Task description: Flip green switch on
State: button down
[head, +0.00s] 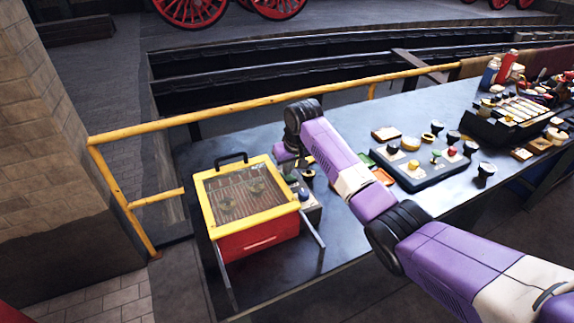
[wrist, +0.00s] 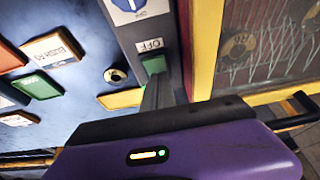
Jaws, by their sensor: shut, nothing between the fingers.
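The green switch (wrist: 154,65) shows in the wrist view on a narrow grey panel, just below a white label (wrist: 150,45) reading OFF. My gripper (wrist: 156,84) is shut and empty, with its fingertips right at the lower edge of the green switch. I cannot tell whether they touch it. The fingers hide the panel below the switch. In the head view the grey switch panel (head: 313,213) is on the right side of a red and yellow box (head: 258,246). My arm reaches over the table to it, and the fingertips are hard to make out there.
The box has a glass-topped yellow lid and a black handle (head: 231,158). In the wrist view, coloured plates, including a green one (wrist: 38,85), and a black knob (wrist: 115,76) lie left of the panel. A control board (head: 425,172) stands further right. A yellow rail (head: 240,106) runs behind the table.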

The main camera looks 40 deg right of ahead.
jog(key=shift+w+r+p, duration=0.1)
jog(key=shift+r+p, duration=0.25)
jog(key=shift+r, duration=0.1)
notch_tip(320, 180, up, 13)
jog(key=shift+w, duration=0.2)
jog(key=shift+d, duration=0.1)
jog(key=shift+w, duration=0.1)
dwell(0.6)
